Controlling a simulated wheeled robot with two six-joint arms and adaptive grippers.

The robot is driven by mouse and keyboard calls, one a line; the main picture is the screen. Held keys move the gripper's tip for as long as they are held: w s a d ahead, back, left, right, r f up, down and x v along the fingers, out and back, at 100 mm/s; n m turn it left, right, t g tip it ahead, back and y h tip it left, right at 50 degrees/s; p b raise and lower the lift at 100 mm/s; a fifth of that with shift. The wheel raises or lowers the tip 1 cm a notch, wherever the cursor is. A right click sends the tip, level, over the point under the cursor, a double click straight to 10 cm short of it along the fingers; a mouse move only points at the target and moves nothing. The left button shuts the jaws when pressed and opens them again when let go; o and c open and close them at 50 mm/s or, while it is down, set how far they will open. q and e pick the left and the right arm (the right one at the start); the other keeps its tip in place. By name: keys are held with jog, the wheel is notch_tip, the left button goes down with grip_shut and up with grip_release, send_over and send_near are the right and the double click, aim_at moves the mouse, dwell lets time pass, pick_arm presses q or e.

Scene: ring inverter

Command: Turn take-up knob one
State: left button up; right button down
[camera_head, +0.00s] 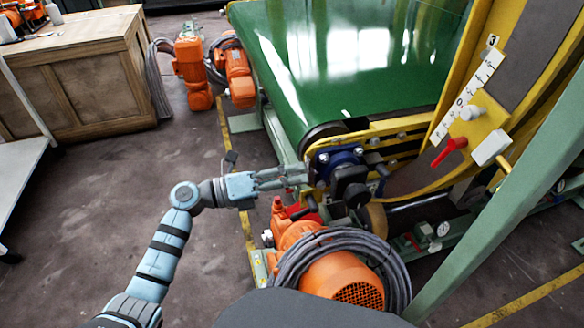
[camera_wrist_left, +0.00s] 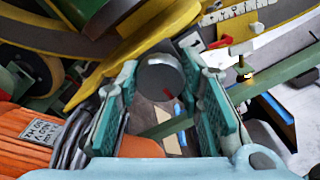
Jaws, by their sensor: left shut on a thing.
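The knob (camera_wrist_left: 158,78), a dark grey round one with a small red mark on its face, sits between the fingertips of my left gripper (camera_wrist_left: 165,105) in the left wrist view. I take it for take-up knob one; no label on it is readable. In the head view my left gripper (camera_head: 298,174) reaches in from the left, its fingers at the blue and black bearing unit (camera_head: 350,178) at the belt's near corner. It is shut on the knob, which the fingers largely hide in this view. My right gripper is not in view.
An orange motor (camera_head: 335,280) with coiled grey cable stands just below the gripper. The green belt (camera_head: 330,60) lies behind. A yellow frame with a scale (camera_head: 468,95) and red lever (camera_head: 450,150) rises at right. Open floor (camera_head: 100,200) lies at left.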

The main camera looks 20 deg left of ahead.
pick_arm(q)
jog(key=n+p, duration=0.4)
jog(key=p, duration=0.1)
jog(key=shift+r+n, duration=0.3)
jog(key=shift+n+p, duration=0.9)
jog(key=shift+p, duration=0.1)
jog(key=shift+f+n+p, duration=0.1)
jog(key=shift+n+p, duration=0.85)
jog(key=shift+n, duration=0.25)
jog(key=shift+f+n+p, duration=0.1)
jog(key=shift+n+p, duration=0.65)
jog(key=shift+n, duration=0.45)
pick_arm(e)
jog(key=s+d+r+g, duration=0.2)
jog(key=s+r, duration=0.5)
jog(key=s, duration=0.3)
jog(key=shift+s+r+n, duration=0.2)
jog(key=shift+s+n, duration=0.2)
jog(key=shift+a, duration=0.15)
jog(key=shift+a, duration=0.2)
pick_arm(q)
jog(key=o, duration=1.2)
jog(key=shift+f, duration=0.1)
